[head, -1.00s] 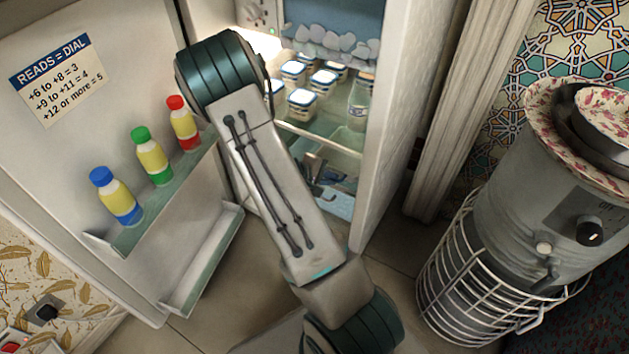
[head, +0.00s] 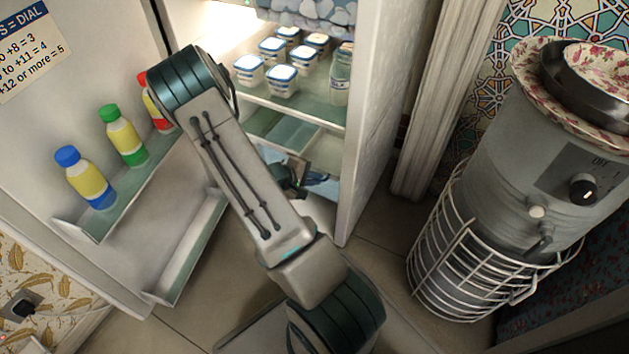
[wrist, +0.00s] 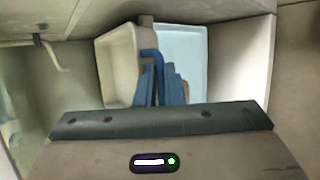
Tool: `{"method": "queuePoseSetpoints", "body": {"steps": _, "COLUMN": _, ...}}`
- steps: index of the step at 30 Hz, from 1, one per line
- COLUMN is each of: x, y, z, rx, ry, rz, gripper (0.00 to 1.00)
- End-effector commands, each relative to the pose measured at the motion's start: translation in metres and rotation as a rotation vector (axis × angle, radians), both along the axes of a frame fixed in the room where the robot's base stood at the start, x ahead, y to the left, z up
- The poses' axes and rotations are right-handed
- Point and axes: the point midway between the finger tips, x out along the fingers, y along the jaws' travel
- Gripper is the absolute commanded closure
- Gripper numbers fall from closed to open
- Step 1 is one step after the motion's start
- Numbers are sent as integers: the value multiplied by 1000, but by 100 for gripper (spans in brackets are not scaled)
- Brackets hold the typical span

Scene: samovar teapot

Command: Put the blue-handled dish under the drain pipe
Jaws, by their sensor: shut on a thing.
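In the wrist view a pale, box-shaped dish (wrist: 117,65) with a blue handle (wrist: 151,58) is in front of my gripper (wrist: 160,75). My gripper's blue fingers are shut on the handle, and the dish looks tilted. A thin, bent drain pipe (wrist: 50,53) hangs at the upper left, to the left of the dish and apart from it. In the head view my gripper (head: 304,178) is low inside the open fridge, partly behind my arm. The dish cannot be made out clearly there.
A light blue tray (wrist: 190,45) lies right of the dish, near a pale wall (wrist: 250,60). Above my gripper, a glass shelf (head: 310,112) holds several lidded tubs and a bottle (head: 341,80). The fridge door (head: 85,250) with bottles stands open at left; a samovar (head: 540,170) is at right.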

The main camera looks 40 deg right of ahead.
Motion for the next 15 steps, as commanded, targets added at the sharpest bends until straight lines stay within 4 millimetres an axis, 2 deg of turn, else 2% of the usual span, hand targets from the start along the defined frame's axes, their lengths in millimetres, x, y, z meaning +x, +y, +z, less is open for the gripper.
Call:
{"method": "queuePoseSetpoints", "body": {"steps": 8, "x": 0, "y": 0, "z": -2, "rx": 0, "ry": -1, "rz": -1, "gripper": 100}}
{"method": "queuePoseSetpoints", "body": {"steps": 9, "x": 0, "y": 0, "z": -2, "rx": 1, "ry": -1, "rz": -1, "gripper": 84}}
{"method": "queuePoseSetpoints", "body": {"steps": 11, "x": 0, "y": 0, "z": -2, "rx": 1, "ry": -1, "rz": -1, "gripper": 70}}
{"method": "queuePoseSetpoints", "body": {"steps": 15, "x": 0, "y": 0, "z": -1, "rx": 1, "ry": -1, "rz": -1, "gripper": 70}}
